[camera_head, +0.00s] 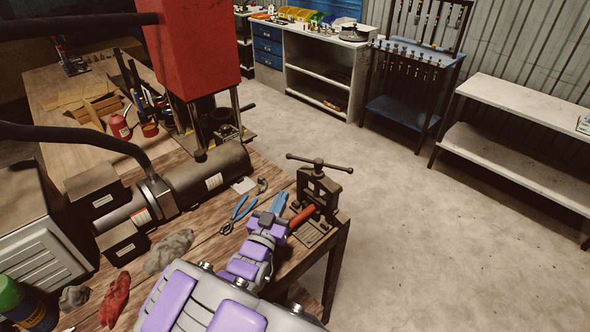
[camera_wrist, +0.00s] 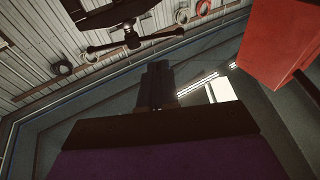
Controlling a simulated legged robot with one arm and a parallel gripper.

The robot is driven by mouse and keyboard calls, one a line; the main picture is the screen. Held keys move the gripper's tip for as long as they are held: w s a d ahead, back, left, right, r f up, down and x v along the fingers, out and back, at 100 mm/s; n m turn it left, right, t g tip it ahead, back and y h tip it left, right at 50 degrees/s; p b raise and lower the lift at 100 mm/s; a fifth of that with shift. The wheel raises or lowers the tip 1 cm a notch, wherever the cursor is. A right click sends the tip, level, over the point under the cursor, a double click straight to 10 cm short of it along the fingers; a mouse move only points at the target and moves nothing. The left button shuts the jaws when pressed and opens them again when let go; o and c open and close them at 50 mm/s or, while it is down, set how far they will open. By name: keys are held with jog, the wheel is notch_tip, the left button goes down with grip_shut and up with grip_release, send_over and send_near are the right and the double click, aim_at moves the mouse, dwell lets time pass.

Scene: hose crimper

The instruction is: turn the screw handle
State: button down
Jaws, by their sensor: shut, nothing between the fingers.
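The screw handle (camera_head: 319,163) is a dark T-shaped bar with knobbed ends. It sits on top of a small dark crimper frame (camera_head: 318,190) at the far corner of the wooden bench. The handle also shows at the top of the wrist view (camera_wrist: 132,38), beyond the fingertips. My gripper (camera_head: 279,203) is low and left of the crimper, at the end of my purple and grey arm. In the wrist view my gripper (camera_wrist: 157,72) is a dark shape with its fingers together and empty, apart from the handle. A red cylindrical piece (camera_head: 302,216) lies at the crimper's base.
Blue-handled pliers (camera_head: 236,214) lie left of my gripper on the bench (camera_head: 210,247). A dark motor cylinder (camera_head: 208,175) and a tall red press (camera_head: 198,45) stand behind. Grey rags and a red glove (camera_head: 115,298) lie at lower left. Open floor is right.

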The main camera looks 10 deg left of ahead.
aim_at(318, 170)
jog(key=b+x, duration=0.1)
jog(key=x, duration=1)
jog(key=shift+w+a, duration=0.2)
jog(key=shift+w, duration=0.1)
jog(key=h+p, duration=0.1)
jog(key=w+m+h+p, duration=0.1)
jog(key=p, duration=0.1)
jog(key=shift+w+a+r+g, duration=0.15)
jog(key=shift+w+a+g, duration=0.05)
jog(key=shift+g, duration=0.1)
dwell(0.4)
jog(key=shift+d, duration=0.1)
